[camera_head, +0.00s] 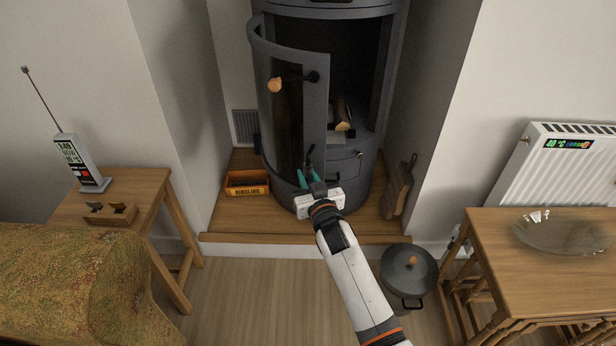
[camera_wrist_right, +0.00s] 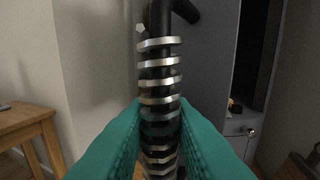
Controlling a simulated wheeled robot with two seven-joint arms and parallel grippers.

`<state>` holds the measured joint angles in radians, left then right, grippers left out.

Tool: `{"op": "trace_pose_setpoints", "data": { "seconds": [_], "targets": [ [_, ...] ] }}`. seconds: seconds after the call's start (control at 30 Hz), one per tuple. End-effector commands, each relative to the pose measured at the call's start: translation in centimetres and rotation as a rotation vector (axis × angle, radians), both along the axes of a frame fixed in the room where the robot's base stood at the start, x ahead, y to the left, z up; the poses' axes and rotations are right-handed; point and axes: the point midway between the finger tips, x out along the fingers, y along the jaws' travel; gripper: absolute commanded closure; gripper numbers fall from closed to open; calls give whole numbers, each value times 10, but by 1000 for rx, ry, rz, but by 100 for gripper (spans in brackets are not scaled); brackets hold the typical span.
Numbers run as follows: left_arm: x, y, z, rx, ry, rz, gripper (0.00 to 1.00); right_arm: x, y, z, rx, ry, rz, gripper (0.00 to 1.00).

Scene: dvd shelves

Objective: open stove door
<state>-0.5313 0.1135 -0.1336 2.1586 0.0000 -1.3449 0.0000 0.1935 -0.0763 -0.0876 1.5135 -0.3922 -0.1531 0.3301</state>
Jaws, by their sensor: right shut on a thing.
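The dark grey stove (camera_head: 352,188) stands in the alcove. Its curved door (camera_head: 316,115), with a dark glass pane, stands partly open, swung out toward the left, and the dark firebox shows to its right. My right gripper (camera_head: 309,178) is at the door's lower right edge. In the wrist view its teal fingers (camera_wrist_right: 160,125) are shut on a black upright handle wrapped in a metal coil (camera_wrist_right: 160,62). The handle's upper end bends toward the door. The fingers hide part of the coil. My left gripper is not in view.
Logs (camera_head: 342,112) lie inside the stove. An orange kindling box (camera_head: 247,190) is left of it, and a wooden board (camera_head: 398,188) leans at right. A lidded pot (camera_head: 409,272) stands on the floor. Wooden tables (camera_head: 150,190) flank both sides; floor at front centre is clear.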

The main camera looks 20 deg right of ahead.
Motion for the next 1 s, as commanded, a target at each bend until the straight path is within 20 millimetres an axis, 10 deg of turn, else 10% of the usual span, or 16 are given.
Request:
{"op": "trace_pose_setpoints", "data": {
  "seconds": [0.37, 0.4, 0.53, 1.0],
  "targets": [
    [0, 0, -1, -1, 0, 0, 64, 1, 1, 4, 1, -9, 2, 100],
    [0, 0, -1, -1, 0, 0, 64, 1, 1, 4, 1, -9, 1, 78],
    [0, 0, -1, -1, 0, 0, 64, 1, 0, 3, 1, -7, 1, 59],
    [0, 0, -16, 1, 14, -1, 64, -22, -1, 1, 1, -1, 0, 59]
  ]
}}
